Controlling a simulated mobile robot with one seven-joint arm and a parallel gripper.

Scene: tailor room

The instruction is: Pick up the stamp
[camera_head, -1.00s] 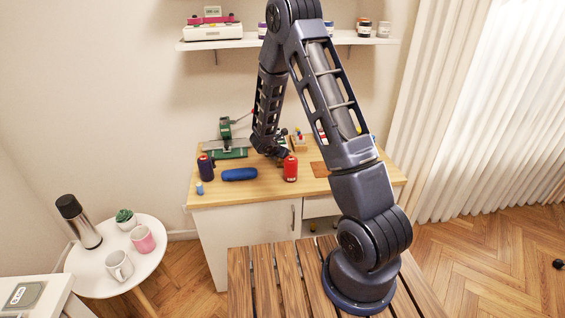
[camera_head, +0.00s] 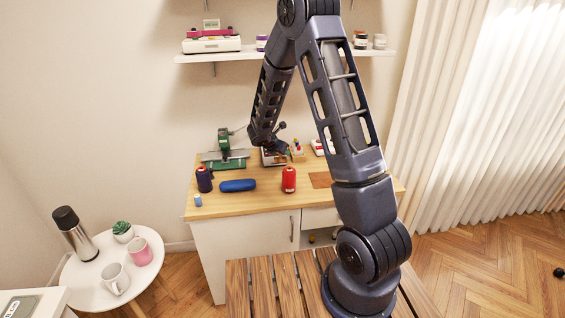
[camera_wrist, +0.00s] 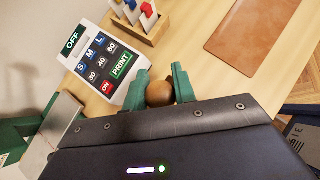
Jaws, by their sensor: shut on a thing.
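The stamp shows as a round brown wooden knob (camera_wrist: 159,94) between my fingertips in the wrist view. My gripper (camera_wrist: 160,88) is shut on this knob, with one green finger on each side. The rest of the stamp is hidden below the knob and behind the gripper body. In the head view my gripper (camera_head: 277,148) is over the back middle of the wooden worktable (camera_head: 260,201), behind the red spool. The stamp cannot be made out there.
A panel with PRINT and ON buttons (camera_wrist: 104,65) and a wooden holder (camera_wrist: 152,27) are close by. A red spool (camera_head: 289,180), blue roll (camera_head: 238,186), dark spool (camera_head: 204,180) and green press (camera_head: 225,150) stand on the table. A leather piece (camera_head: 320,180) lies at right.

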